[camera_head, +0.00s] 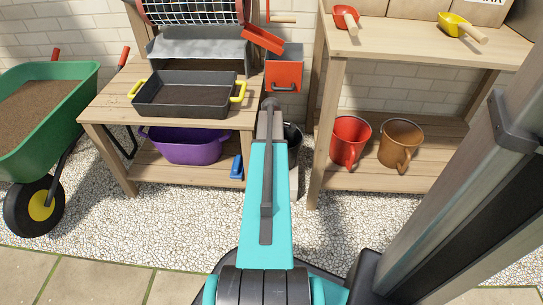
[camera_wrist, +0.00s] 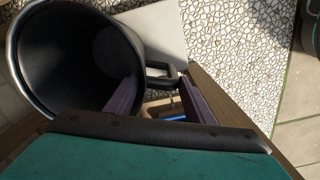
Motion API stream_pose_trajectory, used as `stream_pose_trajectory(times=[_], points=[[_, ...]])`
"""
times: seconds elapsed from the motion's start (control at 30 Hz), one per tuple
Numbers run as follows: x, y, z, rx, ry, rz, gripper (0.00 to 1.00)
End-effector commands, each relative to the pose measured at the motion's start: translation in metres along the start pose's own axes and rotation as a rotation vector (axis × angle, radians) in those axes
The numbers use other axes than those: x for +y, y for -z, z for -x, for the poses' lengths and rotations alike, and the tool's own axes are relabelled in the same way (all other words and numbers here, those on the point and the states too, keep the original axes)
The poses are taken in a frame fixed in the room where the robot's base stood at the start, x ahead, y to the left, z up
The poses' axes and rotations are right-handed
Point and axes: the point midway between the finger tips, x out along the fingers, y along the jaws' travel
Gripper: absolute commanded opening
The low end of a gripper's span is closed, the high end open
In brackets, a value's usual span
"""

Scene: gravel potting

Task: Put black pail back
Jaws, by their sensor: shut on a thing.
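The black pail (camera_wrist: 85,55) fills the upper left of the wrist view, its open mouth toward the camera and its inside empty. My gripper (camera_wrist: 160,95) has its two purple fingers at the pail's side handle and is shut on it. In the head view only a dark strip of the pail (camera_head: 293,138) shows behind my arm, between the two wooden benches. My fingertips are hidden by the arm in the head view. Whether the pail touches anything beneath it cannot be told.
The left bench holds a black tray (camera_head: 190,98) with yellow handles, and a purple tub (camera_head: 185,146) below. A red pail (camera_head: 349,139) and a brown pail (camera_head: 400,143) stand on the right bench's lower shelf (camera_head: 440,172). A green wheelbarrow (camera_head: 70,70) stands at left.

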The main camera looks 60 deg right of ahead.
Motion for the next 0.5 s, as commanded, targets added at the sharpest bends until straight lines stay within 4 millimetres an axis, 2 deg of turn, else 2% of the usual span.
stream_pose_trajectory(times=[0.2, 0.23, 0.3, 0.33, 0.5], points=[[0.0010, -0.0004, -0.0014, 0.000, -0.001, -0.001, 0.08], [0.0006, -0.0005, -0.0018, 0.000, -0.001, -0.001, 0.54], [0.0007, -0.0007, -0.0018, 0.000, -0.001, -0.001, 0.65], [0.0006, -0.0007, -0.0018, 0.000, 0.000, -0.001, 0.67], [0.0007, -0.0010, -0.0019, 0.000, 0.000, -0.002, 0.67]])
